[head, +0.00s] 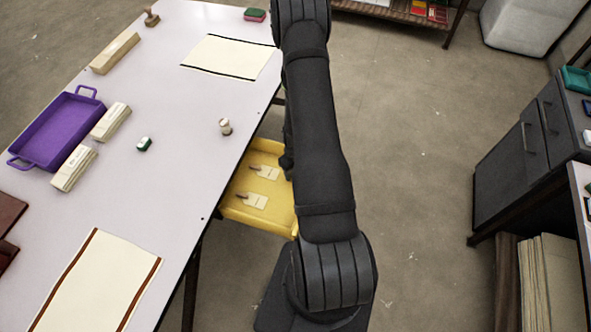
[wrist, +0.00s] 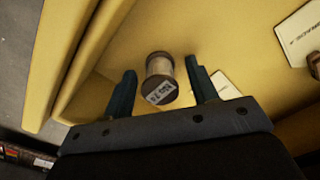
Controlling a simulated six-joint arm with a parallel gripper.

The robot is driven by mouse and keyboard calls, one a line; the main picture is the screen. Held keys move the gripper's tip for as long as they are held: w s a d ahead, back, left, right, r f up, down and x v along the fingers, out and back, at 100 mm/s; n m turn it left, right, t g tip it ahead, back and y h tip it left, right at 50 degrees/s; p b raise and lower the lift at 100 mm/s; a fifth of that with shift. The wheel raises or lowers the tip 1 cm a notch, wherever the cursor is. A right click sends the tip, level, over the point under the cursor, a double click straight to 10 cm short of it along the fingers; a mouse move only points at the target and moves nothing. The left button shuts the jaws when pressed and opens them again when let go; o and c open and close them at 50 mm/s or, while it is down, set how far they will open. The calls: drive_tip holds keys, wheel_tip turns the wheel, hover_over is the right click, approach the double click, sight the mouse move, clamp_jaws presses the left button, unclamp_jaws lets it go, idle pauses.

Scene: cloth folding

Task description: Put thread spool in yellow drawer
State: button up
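The thread spool (wrist: 161,80), pale with dark ends and a printed label on its near end, is between the two fingers of my gripper (wrist: 160,80) in the wrist view. The fingers are apart, with a gap on each side of the spool. The yellow drawer (wrist: 95,50) lies behind it; whether the spool touches the drawer floor is not clear. In the head view the yellow drawer (head: 233,213) is pulled out at the table's right side. My arm hides my gripper and the spool there.
Two pale tags with dark parts (head: 263,173) lie in the drawer. On the table (head: 190,155) stand a small cream-and-brown object (head: 225,127), a purple tray (head: 58,128), pale boxes (head: 112,122) and two cloths (head: 97,285). A grey cabinet (head: 500,165) is at right.

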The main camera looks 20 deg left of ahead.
wheel_tip(320, 180, up, 12)
drive_tip(key=shift+r, duration=0.15)
idle(0.7)
wheel_tip(320, 180, down, 12)
drive_tip(key=shift+f, duration=0.2)
drive_tip(key=shift+r, duration=0.1)
idle(0.7)
drive_tip(key=shift+r, duration=0.1)
